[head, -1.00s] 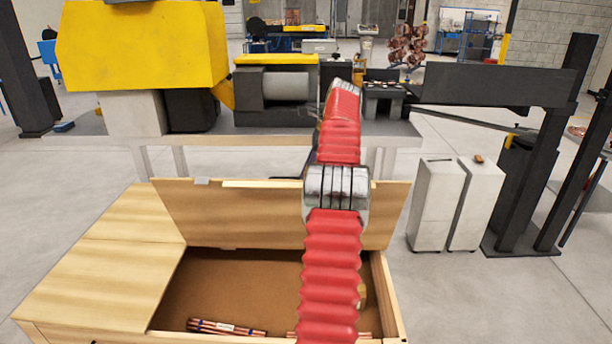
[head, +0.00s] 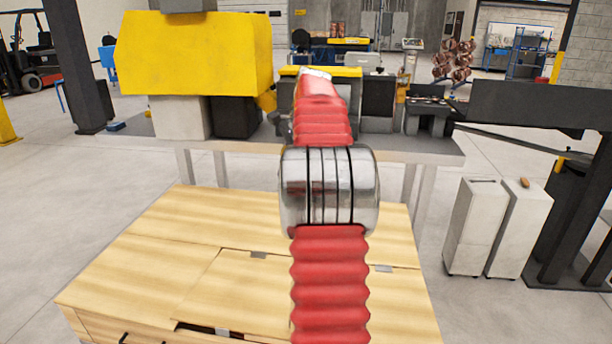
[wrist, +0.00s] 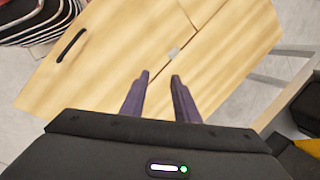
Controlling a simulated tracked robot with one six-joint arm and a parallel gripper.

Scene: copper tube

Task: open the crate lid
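The wooden crate (head: 145,265) stands in front of me. Its hinged lid (head: 250,290) lies almost flat. A dark gap shows along the lid's front left edge, with a piece of the contents just visible inside. In the wrist view the pale wooden crate top (wrist: 220,45) fills most of the picture, with a small grey hinge plate (wrist: 174,53) ahead of the fingers. My gripper (wrist: 160,75) is open and empty above the wood. In the head view my red arm hides the gripper and part of the lid.
A grey workbench (head: 420,146) with a yellow machine (head: 195,55) stands behind the crate. Two white cabinets (head: 475,225) and a dark frame stand at right. The floor at left is clear. A dark handle (wrist: 71,45) is on the crate.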

